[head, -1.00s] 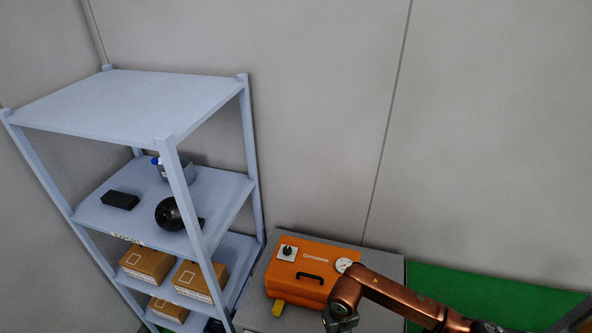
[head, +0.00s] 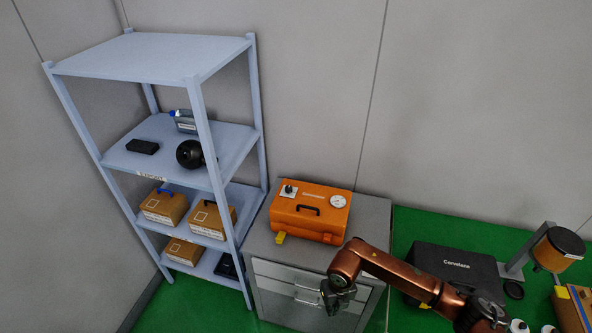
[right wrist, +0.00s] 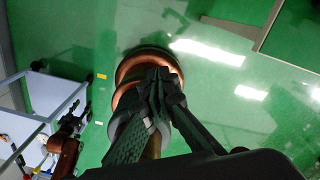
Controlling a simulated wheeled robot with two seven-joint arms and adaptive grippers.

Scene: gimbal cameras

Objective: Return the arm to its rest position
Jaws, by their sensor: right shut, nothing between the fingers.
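My right arm, copper-coloured, reaches in from the lower right of the head view. Its gripper (head: 338,297) hangs in front of the grey drawer cabinet (head: 262,238), below the orange case. It is shut and empty. In the right wrist view the dark fingers (right wrist: 155,90) are together, pointing over the green floor, with my round copper and grey base parts beyond them. My left gripper does not show in the head view.
An orange case (head: 309,212) with a gauge sits on the cabinet. A blue-grey shelf (head: 150,56) with boxes stands left. Green floor shows in the wrist view.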

